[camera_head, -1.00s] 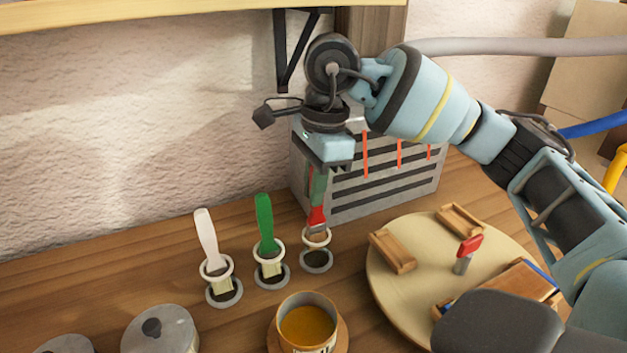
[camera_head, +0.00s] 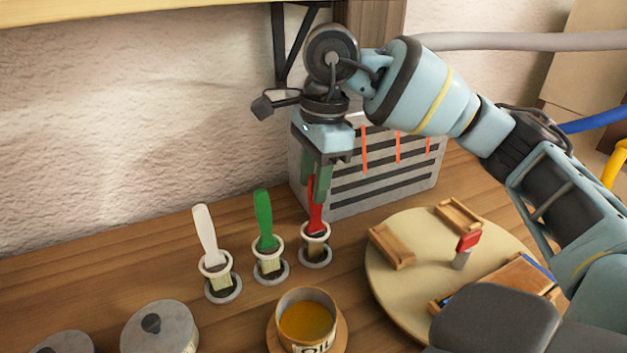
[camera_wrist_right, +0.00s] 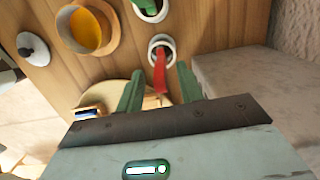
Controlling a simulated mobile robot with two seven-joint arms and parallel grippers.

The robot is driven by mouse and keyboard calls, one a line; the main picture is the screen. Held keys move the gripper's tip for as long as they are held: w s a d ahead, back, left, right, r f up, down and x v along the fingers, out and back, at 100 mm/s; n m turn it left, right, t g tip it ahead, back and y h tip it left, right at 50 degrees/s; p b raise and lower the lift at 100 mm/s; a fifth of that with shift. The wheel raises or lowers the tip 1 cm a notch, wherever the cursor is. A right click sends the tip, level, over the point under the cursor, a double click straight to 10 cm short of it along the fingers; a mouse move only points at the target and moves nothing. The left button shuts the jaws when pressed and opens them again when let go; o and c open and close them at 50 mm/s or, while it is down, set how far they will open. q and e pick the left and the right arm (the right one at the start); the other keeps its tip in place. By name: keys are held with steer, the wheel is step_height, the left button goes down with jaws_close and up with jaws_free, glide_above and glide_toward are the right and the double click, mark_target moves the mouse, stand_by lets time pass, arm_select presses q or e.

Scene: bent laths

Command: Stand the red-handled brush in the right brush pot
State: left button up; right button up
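The red-handled brush (camera_head: 316,218) stands nearly upright in the right brush pot (camera_head: 315,256), its lower end inside the pot's pale ring. My right gripper (camera_head: 319,198) is above the pot with its fingers pointing down around the upper handle. In the right wrist view, the red handle (camera_wrist_right: 160,76) lies between the two green fingers (camera_wrist_right: 158,88), with a gap on each side, so the gripper is open. The inside of the pot is mostly hidden. My left gripper is not in view.
A green-handled brush (camera_head: 264,220) and a white-handled brush (camera_head: 205,232) stand in the pots to the left. An oil tin (camera_head: 308,322) is in front. A grey slatted box (camera_head: 380,180) stands close behind. A round board (camera_head: 400,285) with wooden pieces lies to the right.

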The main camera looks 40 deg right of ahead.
steer(key=r, duration=0.7)
steer(key=shift+s+d, duration=0.1)
steer(key=shift+d, duration=0.3)
stand_by(0.7)
